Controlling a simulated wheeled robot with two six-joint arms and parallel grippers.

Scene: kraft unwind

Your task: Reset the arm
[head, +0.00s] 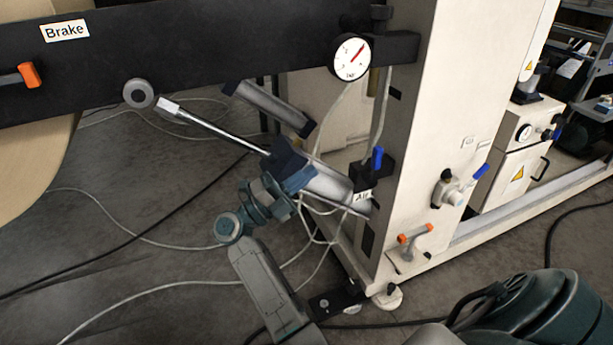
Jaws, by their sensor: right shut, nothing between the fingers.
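My right arm comes in from the bottom right and bends up at the wrist. Its gripper (298,177) is shut and empty, in front of the front end of a silver air cylinder (340,192). It overlaps the cylinder in the picture; I cannot tell whether they touch. The cylinder's thin rod (215,127) runs up left to a round grey pivot (139,93) at the lower edge of a long black beam (200,50) labelled Brake. A blue-handled valve (376,160) stands by the cylinder's other end, above a partly hidden Air label. My left gripper is not in view.
A pressure gauge (351,57) sits at the beam's right end by a cream machine column (430,130). The column bears a valve with a blue lever (480,171) and an orange-handled valve (415,234). A brown roll (40,160) is at left. Hoses cross the floor.

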